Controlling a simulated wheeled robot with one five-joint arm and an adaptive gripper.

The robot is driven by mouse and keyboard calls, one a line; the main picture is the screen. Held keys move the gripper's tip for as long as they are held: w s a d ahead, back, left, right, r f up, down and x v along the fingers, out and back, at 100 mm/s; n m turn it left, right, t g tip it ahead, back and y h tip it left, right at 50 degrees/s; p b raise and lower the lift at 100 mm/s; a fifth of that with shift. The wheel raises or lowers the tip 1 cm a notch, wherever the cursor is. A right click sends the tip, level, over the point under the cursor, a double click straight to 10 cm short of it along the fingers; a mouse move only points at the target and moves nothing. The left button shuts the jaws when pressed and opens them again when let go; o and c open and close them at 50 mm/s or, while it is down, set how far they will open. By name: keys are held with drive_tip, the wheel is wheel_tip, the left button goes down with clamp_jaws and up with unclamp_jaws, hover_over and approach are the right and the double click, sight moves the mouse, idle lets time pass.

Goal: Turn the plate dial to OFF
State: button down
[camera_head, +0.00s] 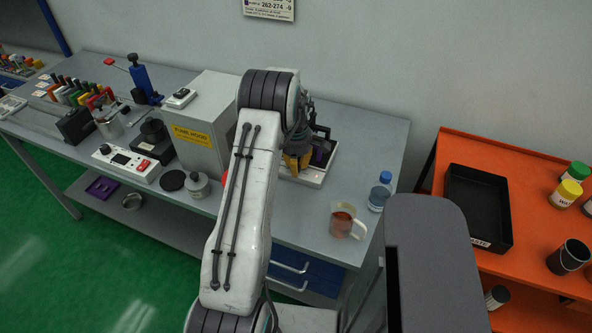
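A white-based device (311,180), which may be the plate, sits on the grey bench just right of my arm. A purple and dark part shows on top of it. I cannot make out a dial or an OFF mark on it; my arm covers its left side. A white control box (126,163) with a small display and knobs lies on the left of the bench, its markings too small to read.
A glass mug (345,222) of reddish-brown liquid and a blue-capped bottle (380,192) stand to the right of the device. A grey box (203,125) with a yellow label stands left of my arm. An orange cart (520,160) with a black tray (478,240) is at right.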

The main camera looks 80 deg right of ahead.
drive_tip(key=shift+f+n+b, duration=0.1)
drive_tip(key=shift+n+b, duration=0.3)
drive_tip(key=shift+b, duration=0.45)
drive_tip(key=c, duration=1.3)
unclamp_jaws()
drive_tip(key=shift+r+p, duration=0.3)
drive_tip(key=shift+p, duration=0.6)
drive_tip(key=m+p, duration=0.1)
drive_tip(key=p, duration=0.2)
drive_tip(key=shift+r+m, duration=0.1)
drive_tip(key=shift+m, duration=0.2)
